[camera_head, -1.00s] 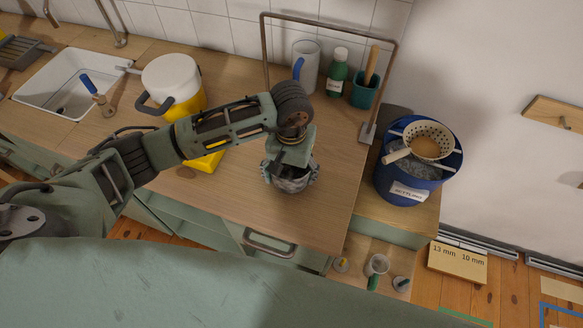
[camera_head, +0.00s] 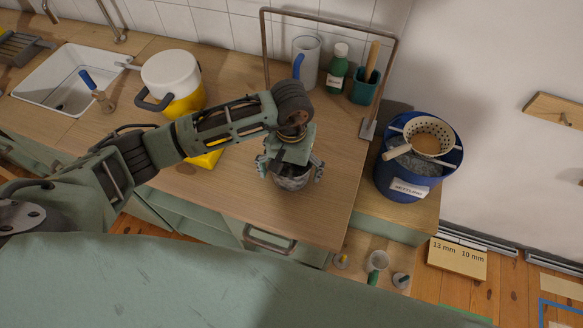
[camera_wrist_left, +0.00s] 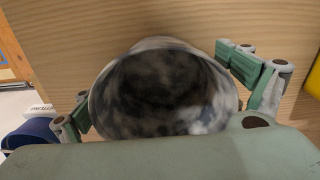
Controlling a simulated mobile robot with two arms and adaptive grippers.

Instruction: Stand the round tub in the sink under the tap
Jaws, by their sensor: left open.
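The round tub (camera_head: 293,181), grey and mottled, stands on the wooden worktop beneath my left gripper. Its open, dark mouth faces the left wrist camera (camera_wrist_left: 165,85). My left gripper (camera_head: 290,171) is open around the tub, with one finger on each side. In the left wrist view the fingers (camera_wrist_left: 165,97) look clear of its wall. The white sink (camera_head: 60,78) is at the far left, with a bent metal tap (camera_head: 112,22) behind it. My right gripper is not in view.
A blue bucket (camera_head: 405,185) stands right.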

